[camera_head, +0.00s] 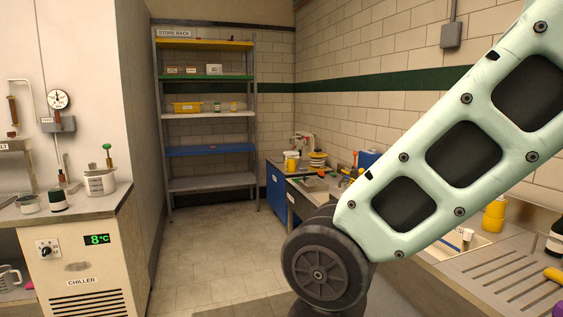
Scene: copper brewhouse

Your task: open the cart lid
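I see no cart and no cart lid that I can make out in the head view. My own pale green arm link and its dark round joint cross the right side of the picture and hide part of the counter and floor behind them. My gripper is outside the picture, so its state does not show.
A chiller (84,268) with a counter top stands at the left. A store rack (206,114) with coloured shelves stands at the back. A blue cabinet (276,191) and a sink counter (440,272) line the right wall. The floor (210,252) between is clear.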

